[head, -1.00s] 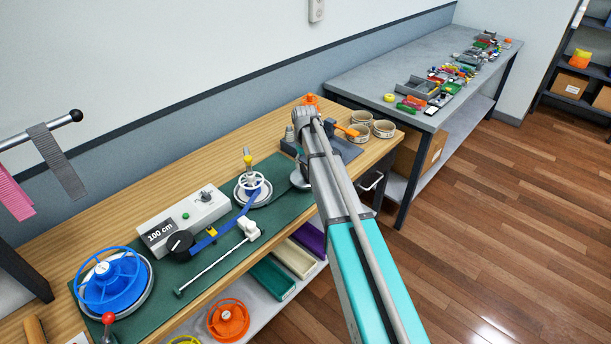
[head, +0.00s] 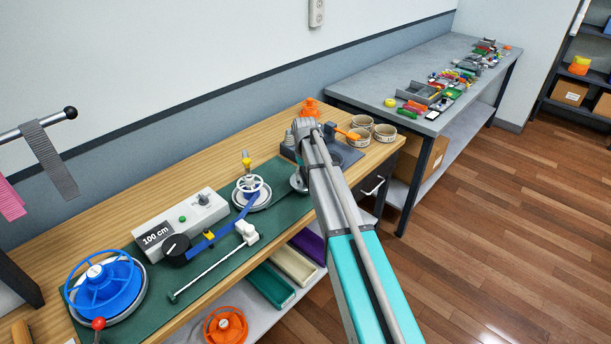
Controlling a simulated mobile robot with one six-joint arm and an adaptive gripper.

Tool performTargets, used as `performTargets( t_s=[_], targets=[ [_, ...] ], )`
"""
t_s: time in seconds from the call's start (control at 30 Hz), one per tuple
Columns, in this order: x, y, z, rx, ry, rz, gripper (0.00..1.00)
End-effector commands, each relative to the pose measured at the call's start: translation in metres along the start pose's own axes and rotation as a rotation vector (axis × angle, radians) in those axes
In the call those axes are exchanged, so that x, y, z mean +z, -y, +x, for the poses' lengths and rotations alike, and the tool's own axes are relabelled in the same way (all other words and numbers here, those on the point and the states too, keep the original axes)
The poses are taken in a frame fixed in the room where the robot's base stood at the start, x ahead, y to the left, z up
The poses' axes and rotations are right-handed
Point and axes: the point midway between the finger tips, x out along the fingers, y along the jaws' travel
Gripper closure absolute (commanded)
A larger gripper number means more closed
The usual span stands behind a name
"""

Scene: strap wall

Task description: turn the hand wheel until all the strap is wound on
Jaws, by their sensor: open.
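A large blue spoked wheel (head: 112,284) lies on a grey round base at the near left of the green mat; a red ball knob (head: 98,323) stands at its front edge. A flat blue strap (head: 222,232) runs from beside the white wheel toward a black round part (head: 176,246) by a white box (head: 190,222) reading "100 cm". I cannot tell which wheel is the hand wheel. My arm reaches over the bench's right part; my gripper is hidden.
A white-ended rod (head: 210,263) lies along the mat front. Several round tins (head: 362,121) and an orange item (head: 309,108) stand at the bench's right end. Coloured bins (head: 270,283) and an orange spool (head: 225,324) sit below. A grey table (head: 390,75) stands behind right.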

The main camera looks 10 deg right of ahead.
Motion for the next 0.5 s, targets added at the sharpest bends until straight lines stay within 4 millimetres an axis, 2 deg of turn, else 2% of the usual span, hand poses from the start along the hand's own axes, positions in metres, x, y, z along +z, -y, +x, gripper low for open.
performTargets(
  t_s=[0.07,0.37,0.5],
  targets=[
    [0.0000,-0.0001,-0.0001,0.000,0.000,0.000,0.43],
    [0.0000,-0.0003,-0.0001,0.000,0.000,0.000,0.99],
    [0.0000,-0.0003,0.0000,0.000,0.000,0.000,1.00]
  ],
)
